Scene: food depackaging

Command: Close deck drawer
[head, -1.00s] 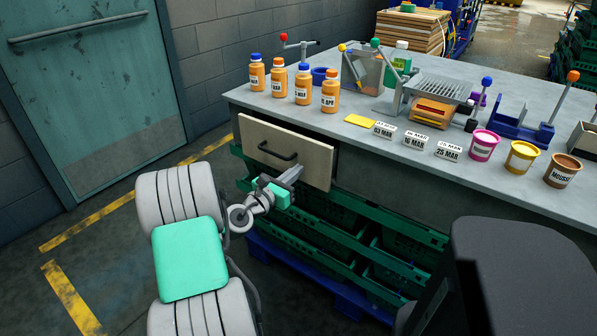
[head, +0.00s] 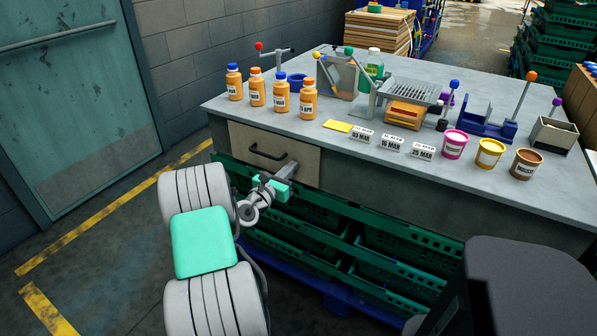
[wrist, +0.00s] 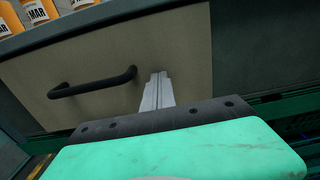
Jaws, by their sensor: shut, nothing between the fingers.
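The deck drawer (head: 300,160) is a beige front with a black bar handle (head: 268,152), set under the grey worktop at its left end. Its front looks about level with the desk's face, with no clear gap showing. In the wrist view the drawer front (wrist: 120,45) fills the upper middle, with the handle (wrist: 92,84) left of my fingers. My gripper (head: 292,166) is shut and empty. Its fingertips (wrist: 158,76) are at the drawer front, right of the handle, and appear to touch it. The drawer's inside is hidden.
On the worktop (head: 230,108) stand several orange bottles (head: 281,94), date cards (head: 391,144) and three sauce tubs (head: 490,152). Green crates (head: 300,212) lie below the drawer on a blue pallet. Open floor with yellow lines is at the left.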

